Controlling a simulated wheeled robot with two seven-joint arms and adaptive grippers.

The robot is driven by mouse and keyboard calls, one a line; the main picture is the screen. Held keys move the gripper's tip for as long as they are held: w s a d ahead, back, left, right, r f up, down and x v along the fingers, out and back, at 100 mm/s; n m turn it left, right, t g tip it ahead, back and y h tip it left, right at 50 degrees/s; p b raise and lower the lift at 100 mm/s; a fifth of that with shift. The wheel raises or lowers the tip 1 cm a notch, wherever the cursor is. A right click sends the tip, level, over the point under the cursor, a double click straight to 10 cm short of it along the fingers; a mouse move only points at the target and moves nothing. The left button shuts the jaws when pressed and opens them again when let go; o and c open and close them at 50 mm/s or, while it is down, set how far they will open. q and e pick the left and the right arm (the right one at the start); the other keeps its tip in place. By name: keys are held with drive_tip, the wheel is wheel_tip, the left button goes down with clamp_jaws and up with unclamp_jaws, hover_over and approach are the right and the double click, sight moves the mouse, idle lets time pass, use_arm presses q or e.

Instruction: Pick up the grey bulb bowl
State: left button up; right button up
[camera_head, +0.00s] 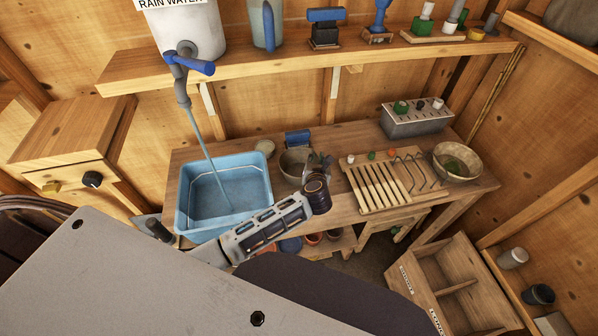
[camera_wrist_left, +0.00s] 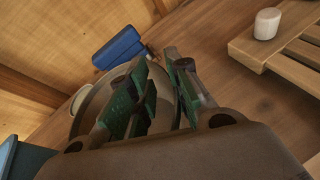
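The grey bulb bowl (camera_head: 291,168) stands on the wooden bench, just right of the blue basin. My left gripper (camera_head: 320,163) reaches in from the left and is at the bowl's right side. In the left wrist view the gripper (camera_wrist_left: 163,100) is open, its two green-padded fingers apart. The left finger is over the bowl's inside; the right finger is near its right rim. The bowl (camera_wrist_left: 84,103) shows behind and between the fingers. The fingers hide part of its rim, so I cannot tell whether they touch it. My right gripper is not in view.
The blue basin (camera_head: 184,217) stands left of the bowl, under a tap hose. A blue object (camera_head: 297,138) and a small pale round pot (camera_head: 265,148) are behind the bowl. A slatted wooden rack (camera_head: 369,190) lies to the right, with another bowl (camera_head: 474,172) beyond it.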

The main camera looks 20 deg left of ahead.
use_arm(q)
clamp_jaws()
drive_tip(key=shift+r, duration=0.4)
wheel_tip(320, 180, up, 9)
drive_tip(key=shift+r, duration=0.1)
idle(0.5)
drive_tip(key=shift+w, duration=0.1)
